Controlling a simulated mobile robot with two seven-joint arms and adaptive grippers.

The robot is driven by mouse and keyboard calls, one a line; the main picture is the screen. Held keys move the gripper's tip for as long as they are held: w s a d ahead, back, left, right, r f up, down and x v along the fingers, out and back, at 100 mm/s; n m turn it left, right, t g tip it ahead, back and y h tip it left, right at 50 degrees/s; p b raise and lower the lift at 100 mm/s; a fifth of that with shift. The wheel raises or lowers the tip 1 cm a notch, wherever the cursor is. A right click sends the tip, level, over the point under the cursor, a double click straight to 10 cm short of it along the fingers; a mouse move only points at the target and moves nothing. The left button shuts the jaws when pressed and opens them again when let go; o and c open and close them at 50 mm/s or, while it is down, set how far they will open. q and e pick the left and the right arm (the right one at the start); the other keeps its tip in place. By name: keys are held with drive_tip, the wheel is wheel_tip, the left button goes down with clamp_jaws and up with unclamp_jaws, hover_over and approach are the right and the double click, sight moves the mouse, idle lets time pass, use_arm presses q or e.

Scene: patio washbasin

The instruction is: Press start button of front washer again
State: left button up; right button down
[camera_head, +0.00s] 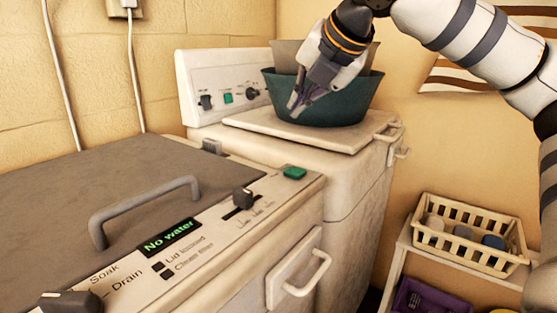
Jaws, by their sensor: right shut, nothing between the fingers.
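The front washer (130,190) fills the lower left, with a grey lid and handle (150,205). Its panel display (169,238) reads "No water" in green. A green button (294,172) sits at the right end of this panel, and nothing covers it. My right gripper (295,105) comes in from the upper right with its fingers shut and empty. Its tips point down and left, in the picture in front of a teal basin (340,105), above and apart from the green button. I cannot tell whether the fingers touch the basin. My left gripper is not in view.
A second machine stands behind, with its own green button (228,98), knobs and a pale lid (250,122) bearing the basin. A slider knob (243,197) is left of the front green button. A cream basket (470,250) stands on a shelf at right.

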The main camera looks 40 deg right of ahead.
sight(300, 170)
drive_tip(key=shift+s+f, duration=0.2)
drive_tip(key=shift+f, duration=2)
drive_tip(key=shift+s+f, duration=0.2)
drive_tip(key=shift+f, duration=1.95)
drive_tip(key=shift+f, duration=0.15)
drive_tip(key=shift+f, duration=0.25)
drive_tip(key=shift+f, duration=0.5)
drive_tip(key=shift+r, duration=0.95)
